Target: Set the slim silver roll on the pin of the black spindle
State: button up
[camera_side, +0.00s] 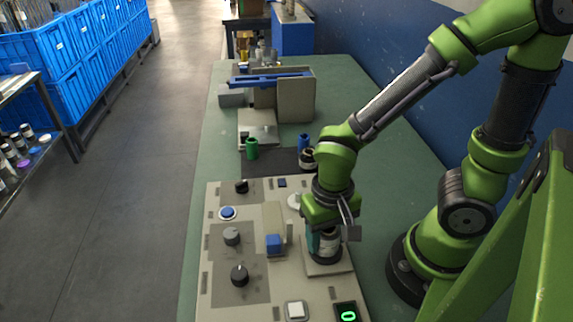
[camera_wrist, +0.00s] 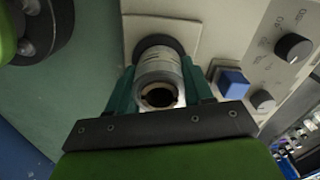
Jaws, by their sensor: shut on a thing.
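My gripper (camera_side: 325,235) points down over the front right of the beige panel. It is shut on the slim silver roll (camera_side: 324,247), with a teal finger on each side of the roll. In the wrist view, the silver roll (camera_wrist: 158,66) sits between the fingers of my gripper (camera_wrist: 160,82), its open core facing the camera. The round black base of the black spindle (camera_wrist: 161,42) shows just beyond the roll's lower end, in line with it. The pin is hidden, and I cannot tell whether the roll rests on the base or hangs slightly above it.
The panel (camera_side: 215,270) carries several dark knobs, a blue block (camera_side: 275,245) left of my gripper, and a blue button (camera_side: 228,213). Behind it, a green roll (camera_side: 252,149) and a blue roll (camera_side: 303,142) stand by a dark mat (camera_side: 262,165). A wrapper machine (camera_side: 295,98) stands farther back.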

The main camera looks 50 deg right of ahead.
jog(key=o, duration=1.5)
jog(key=shift+o, duration=0.2)
jog(key=shift+r, duration=4.05)
